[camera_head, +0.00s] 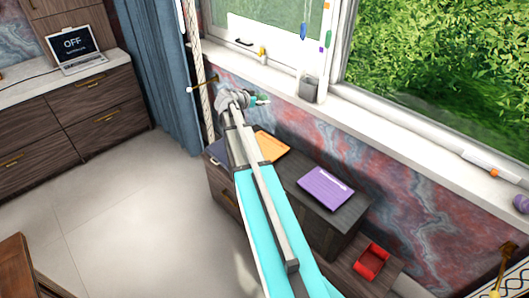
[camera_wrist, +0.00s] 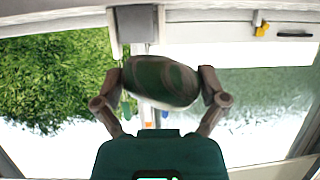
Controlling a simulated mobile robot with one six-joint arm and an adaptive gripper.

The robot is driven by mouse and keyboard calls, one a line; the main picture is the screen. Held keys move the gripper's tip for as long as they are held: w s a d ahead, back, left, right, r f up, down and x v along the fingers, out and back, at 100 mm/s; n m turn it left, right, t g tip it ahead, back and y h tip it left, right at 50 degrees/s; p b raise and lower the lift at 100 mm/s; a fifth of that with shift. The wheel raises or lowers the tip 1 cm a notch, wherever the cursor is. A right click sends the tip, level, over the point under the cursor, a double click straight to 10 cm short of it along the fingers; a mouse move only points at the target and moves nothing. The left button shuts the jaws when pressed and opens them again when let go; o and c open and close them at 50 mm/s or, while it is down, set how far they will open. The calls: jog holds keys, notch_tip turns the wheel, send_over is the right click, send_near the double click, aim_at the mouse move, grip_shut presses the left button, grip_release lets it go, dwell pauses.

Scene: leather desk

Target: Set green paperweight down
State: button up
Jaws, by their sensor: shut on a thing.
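The green paperweight (camera_wrist: 160,82) is a dark green, glossy oval with paler bands. In the wrist view it sits between the two fingers of my gripper (camera_wrist: 163,84), which is shut on it. It is held up in the air, with the window and sill behind it. In the head view my gripper (camera_head: 261,100) is at the end of my outstretched arm, above the dark cabinet and near the window wall. The paperweight cannot be made out clearly there.
The dark cabinet top (camera_head: 340,215) bears an orange folder (camera_head: 270,146) and a purple folder (camera_head: 326,188). A red object (camera_head: 371,262) lies lower right. A grey box (camera_head: 308,88) stands on the windowsill (camera_head: 400,127). A laptop (camera_head: 77,48) sits on the left counter.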

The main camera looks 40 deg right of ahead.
jog(key=s+a+f+b, duration=0.1)
jog(key=a+f+b, duration=0.7)
jog(key=a, duration=0.6)
jog(key=shift+s+a+f+g+b, duration=0.2)
jog(key=shift+a+f+g+b, duration=0.15)
jog(key=shift+f, duration=0.55)
jog(key=b, duration=0.8)
send_over(265, 146)
jog(key=a, duration=0.4)
jog(key=f, duration=0.8)
jog(key=shift+w+a, duration=0.15)
jog(key=shift+w, duration=0.1)
jog(key=shift+d+f+b, duration=0.45)
jog(key=shift+d+f, duration=0.05)
jog(key=shift+d, duration=0.1)
